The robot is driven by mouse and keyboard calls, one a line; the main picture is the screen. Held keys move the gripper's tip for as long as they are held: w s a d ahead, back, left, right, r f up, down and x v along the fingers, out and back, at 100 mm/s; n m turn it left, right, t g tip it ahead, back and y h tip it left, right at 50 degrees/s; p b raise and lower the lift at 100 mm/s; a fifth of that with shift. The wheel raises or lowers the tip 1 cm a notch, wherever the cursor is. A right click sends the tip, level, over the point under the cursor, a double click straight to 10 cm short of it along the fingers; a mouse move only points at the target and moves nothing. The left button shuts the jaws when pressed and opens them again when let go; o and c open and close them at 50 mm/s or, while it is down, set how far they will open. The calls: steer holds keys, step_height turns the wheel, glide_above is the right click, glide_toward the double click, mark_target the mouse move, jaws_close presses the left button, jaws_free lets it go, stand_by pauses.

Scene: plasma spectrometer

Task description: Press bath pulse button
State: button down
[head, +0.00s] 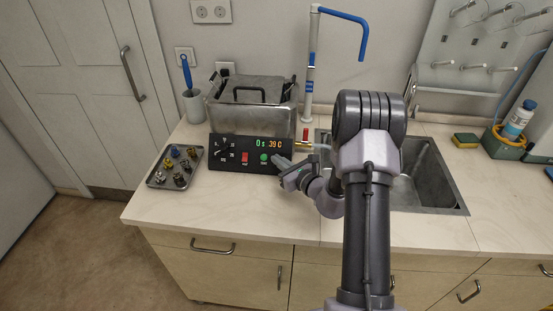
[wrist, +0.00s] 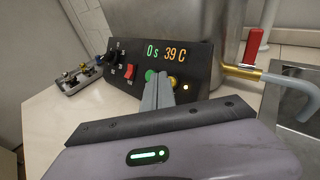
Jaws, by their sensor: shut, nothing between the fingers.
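The bath (head: 225,116) is a steel tank with a lid and a black control panel (head: 222,158) on its front. The panel's display (wrist: 166,52) reads 0 s and 39 C. A green button (head: 264,157) sits right of a red switch (head: 244,158). In the wrist view the green button (wrist: 150,75) is partly covered by my fingers, and a yellow button (wrist: 173,82) shows just right of them. The labels are too small to read. My gripper (wrist: 160,76) is shut and empty, its tips in front of the panel between these buttons. I cannot tell whether they touch it.
A tray (head: 151,182) of small metal parts lies left of the panel. A brass outlet with a red-handled valve (head: 306,134) is at the bath's right. The sink (head: 440,185) is farther right. A cup with a blue-handled brush (head: 193,105) stands behind left. The counter in front is clear.

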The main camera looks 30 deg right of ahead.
steer(key=shift+w+d+f, duration=0.1)
stand_by(0.3)
steer(key=shift+s+a+r, duration=0.35)
steer(key=shift+s+r, duration=0.1)
steer(key=shift+s, duration=0.05)
steer(key=s+a+r, duration=0.1)
steer(key=s+r+p, duration=0.1)
steer(key=s+a+r+p, duration=0.1)
steer(key=s, duration=0.1)
steer(key=shift+a+r, duration=0.3)
steer(key=shift+r, duration=0.05)
